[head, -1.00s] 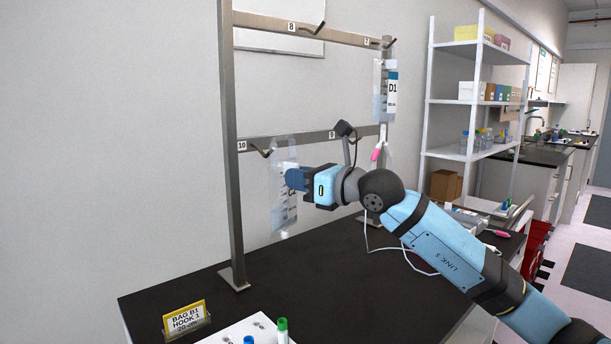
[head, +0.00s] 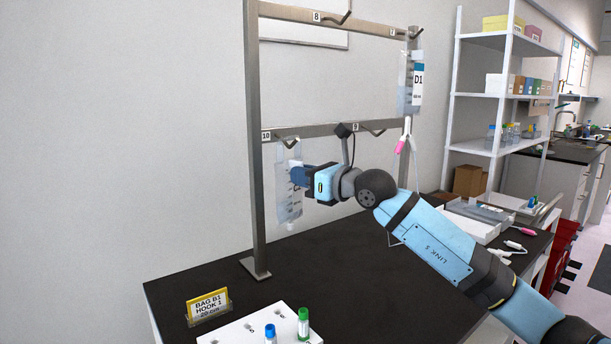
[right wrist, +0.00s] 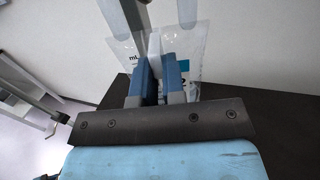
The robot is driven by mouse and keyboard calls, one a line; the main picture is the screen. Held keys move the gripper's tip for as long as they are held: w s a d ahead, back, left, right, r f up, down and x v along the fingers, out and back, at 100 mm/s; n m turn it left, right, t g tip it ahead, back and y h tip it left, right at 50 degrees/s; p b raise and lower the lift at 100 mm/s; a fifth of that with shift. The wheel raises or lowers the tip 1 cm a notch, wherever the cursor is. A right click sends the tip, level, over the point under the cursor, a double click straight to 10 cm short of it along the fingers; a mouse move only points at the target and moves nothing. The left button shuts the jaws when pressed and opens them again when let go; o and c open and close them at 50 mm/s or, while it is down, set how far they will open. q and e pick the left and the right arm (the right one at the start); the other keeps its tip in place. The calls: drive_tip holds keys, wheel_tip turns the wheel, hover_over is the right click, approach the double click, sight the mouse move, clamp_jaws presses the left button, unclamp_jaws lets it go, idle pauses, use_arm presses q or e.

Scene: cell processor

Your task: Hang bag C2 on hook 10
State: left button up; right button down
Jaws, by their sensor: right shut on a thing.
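Bag C2 (head: 287,207) is a clear bag with a label, upright just below hook 10 (head: 290,144) in the head view. Its printed label is mostly covered by my gripper. My right gripper (head: 298,175) is shut on the bag near its upper part. In the right wrist view, the blue fingers (right wrist: 158,75) close on the bag (right wrist: 190,48). The bag's top edge is close to the hook; I cannot tell whether its hole is on the hook. My left gripper is not in view.
Bag D1 (head: 417,85) hangs from hook 7 at the upper right of the metal rack (head: 257,190). A yellow card reading "BAG B1 HOOK 1" (head: 208,305) and a white tube rack (head: 250,330) stand on the black table (head: 330,275). The table's middle is clear.

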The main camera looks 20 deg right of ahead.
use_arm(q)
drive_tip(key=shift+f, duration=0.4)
use_arm(e)
drive_tip(key=shift+f, duration=0.3)
drive_tip(key=c, duration=0.7)
unclamp_jaws()
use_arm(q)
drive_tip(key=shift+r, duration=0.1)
use_arm(e)
drive_tip(key=shift+o, duration=0.2)
use_arm(q)
drive_tip(key=b, duration=0.2)
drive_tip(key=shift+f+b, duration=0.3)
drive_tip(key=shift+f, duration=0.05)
use_arm(e)
drive_tip(key=v, duration=0.7)
